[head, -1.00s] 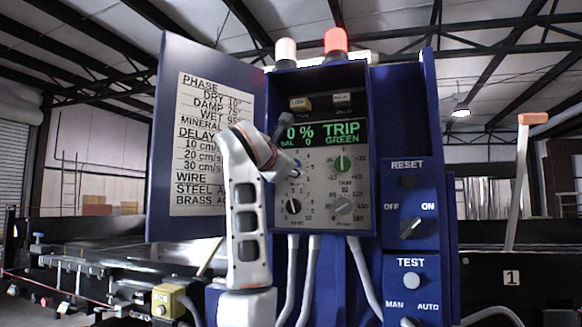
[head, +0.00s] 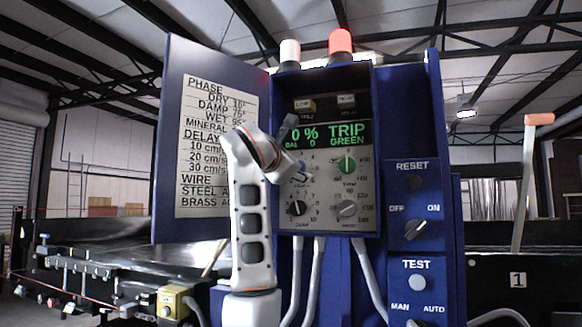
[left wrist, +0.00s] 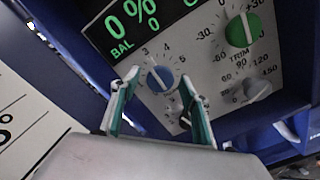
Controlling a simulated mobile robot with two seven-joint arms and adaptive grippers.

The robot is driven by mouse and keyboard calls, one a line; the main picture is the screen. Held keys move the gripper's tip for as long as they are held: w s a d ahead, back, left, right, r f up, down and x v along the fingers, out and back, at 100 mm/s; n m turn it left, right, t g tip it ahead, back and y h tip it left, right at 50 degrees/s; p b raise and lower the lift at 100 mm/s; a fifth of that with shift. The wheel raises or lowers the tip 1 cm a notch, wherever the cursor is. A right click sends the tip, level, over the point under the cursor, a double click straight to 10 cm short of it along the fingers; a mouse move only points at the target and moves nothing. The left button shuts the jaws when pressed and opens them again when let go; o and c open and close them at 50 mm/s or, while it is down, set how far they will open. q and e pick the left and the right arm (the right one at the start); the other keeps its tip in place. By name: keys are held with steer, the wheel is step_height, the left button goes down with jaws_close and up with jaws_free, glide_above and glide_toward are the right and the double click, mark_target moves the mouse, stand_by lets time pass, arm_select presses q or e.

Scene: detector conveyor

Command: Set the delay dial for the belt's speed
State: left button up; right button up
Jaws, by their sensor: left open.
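The control panel (head: 328,185) carries several dials. A blue dial (left wrist: 161,79) with a number scale sits at the upper left; in the head view it is mostly hidden behind my left gripper (head: 298,172). Below it is a black dial (head: 296,208) with a white pointer; its label is too small to read surely. In the left wrist view my left gripper (left wrist: 158,84) is open, its fingers to either side of the blue dial, with nothing held; contact cannot be told. The open door's chart (head: 215,145) lists delay for 10, 20 and 30 cm/s. My right gripper is not in view.
Right of these are a green trim dial (head: 346,164) and a grey phase dial (head: 347,209). The display (head: 325,135) reads 0 % TRIP GREEN. The cabinet door (head: 170,150) stands open at left. A switch box (head: 415,260) is at right. The red lamp (head: 340,41) is lit.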

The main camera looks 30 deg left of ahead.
arm_select(q)
steer(key=v, duration=1.1)
steer(key=shift+s, duration=0.4)
